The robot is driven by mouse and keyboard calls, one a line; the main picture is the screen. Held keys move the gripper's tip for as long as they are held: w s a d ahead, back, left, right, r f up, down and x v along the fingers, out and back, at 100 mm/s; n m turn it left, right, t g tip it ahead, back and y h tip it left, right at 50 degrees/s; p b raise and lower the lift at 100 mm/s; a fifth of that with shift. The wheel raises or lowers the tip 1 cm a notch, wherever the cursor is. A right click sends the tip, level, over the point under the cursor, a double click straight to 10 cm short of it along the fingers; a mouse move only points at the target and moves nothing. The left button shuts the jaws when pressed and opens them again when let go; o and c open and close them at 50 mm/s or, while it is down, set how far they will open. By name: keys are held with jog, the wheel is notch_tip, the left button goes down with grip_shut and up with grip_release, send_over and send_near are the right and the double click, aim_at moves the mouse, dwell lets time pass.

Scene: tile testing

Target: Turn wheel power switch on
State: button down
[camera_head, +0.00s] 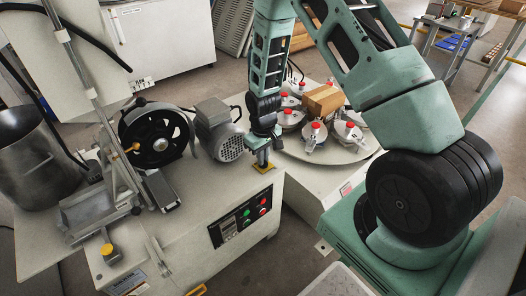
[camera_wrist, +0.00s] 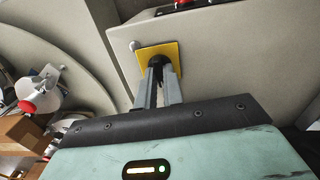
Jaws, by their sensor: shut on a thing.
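A black knob (camera_wrist: 157,61) on a yellow square plate (camera_wrist: 174,52) sits on top of the grey machine housing. The yellow plate also shows in the head view (camera_head: 264,168), near the housing's right front corner. My gripper (camera_head: 263,158) points down onto it. In the wrist view my gripper's two fingers (camera_wrist: 160,70) are shut on the black knob from either side. The fingers hide most of the knob, so I cannot tell which way it is turned. A black wheel (camera_head: 155,135) stands upright left of a grey motor (camera_head: 218,130).
A control panel (camera_head: 240,220) with green and red buttons is on the housing's front. A round table (camera_head: 335,152) with several red-topped fixtures and a cardboard box (camera_head: 323,101) lies right of my gripper. A metal bin (camera_head: 38,160) is at far left.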

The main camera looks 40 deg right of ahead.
jog(key=m+p, duration=0.2)
jog(key=m, duration=0.2)
jog(key=shift+r+m+p, duration=0.15)
jog(key=shift+m+p, duration=0.15)
jog(key=shift+p, duration=0.05)
jog(key=m+p, duration=0.2)
jog(key=m, duration=0.2)
jog(key=shift+d+m, duration=0.1)
jog(key=shift+m, duration=0.2)
jog(key=c, duration=1.5)
grip_release()
notch_tip(320, 180, up, 17)
jog(key=p, duration=0.3)
jog(key=shift+p, duration=0.35)
